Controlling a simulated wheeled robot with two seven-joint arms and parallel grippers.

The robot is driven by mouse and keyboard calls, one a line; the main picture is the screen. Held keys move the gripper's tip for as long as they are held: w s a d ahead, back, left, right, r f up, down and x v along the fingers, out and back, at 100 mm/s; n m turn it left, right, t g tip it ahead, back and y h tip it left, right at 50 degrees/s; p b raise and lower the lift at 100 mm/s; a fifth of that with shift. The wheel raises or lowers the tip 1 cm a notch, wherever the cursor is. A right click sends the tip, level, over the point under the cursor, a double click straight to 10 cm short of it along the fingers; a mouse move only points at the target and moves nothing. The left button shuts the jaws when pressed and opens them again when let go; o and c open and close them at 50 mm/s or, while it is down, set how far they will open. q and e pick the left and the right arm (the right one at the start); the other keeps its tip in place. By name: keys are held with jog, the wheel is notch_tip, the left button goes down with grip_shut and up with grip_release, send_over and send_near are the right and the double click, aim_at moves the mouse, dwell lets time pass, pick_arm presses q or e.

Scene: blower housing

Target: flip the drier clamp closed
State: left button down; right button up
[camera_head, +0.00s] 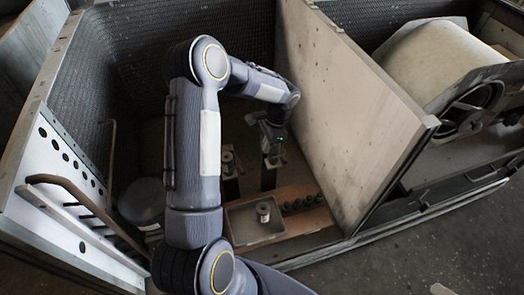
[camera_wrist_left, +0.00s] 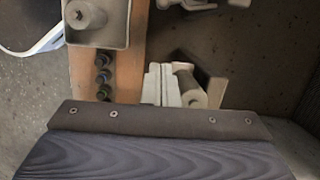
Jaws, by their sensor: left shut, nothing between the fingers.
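My left arm reaches into the open housing, and its gripper (camera_head: 273,143) is shut and empty, low beside the tall wooden panel. It is at the top of a dark upright post (camera_head: 268,178), where it partly hides what sits there. A grey metal fitting, which looks like the drier clamp, shows in the left wrist view (camera_wrist_left: 190,88) above the dark wrist edge. I cannot tell how far its moving part is turned, or whether my fingers touch it. A second post with a light fitting on top (camera_head: 228,160) stands to the left. My right gripper is not in view.
A wooden board (camera_head: 300,196) holds a metal tray (camera_head: 238,236) with a small cylinder (camera_head: 263,209) and a row of black knobs (camera_head: 302,204). The wooden panel (camera_head: 350,110) walls off the right. A bent pipe (camera_head: 75,195) runs at left; a big drum (camera_head: 440,60) lies beyond.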

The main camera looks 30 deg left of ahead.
aim_at(244, 172)
pick_arm(q)
jog(key=s+a+f, duration=0.3)
jog(key=s+f, duration=0.1)
jog(key=f, duration=0.4)
jog(key=shift+s+a+f, duration=0.2)
jog(key=shift+s+f, duration=0.15)
jog(key=shift+s, duration=0.05)
jog(key=s+m, duration=0.1)
jog(key=s+a+m+b, duration=0.1)
jog(key=m, duration=0.1)
jog(key=shift+s, duration=0.15)
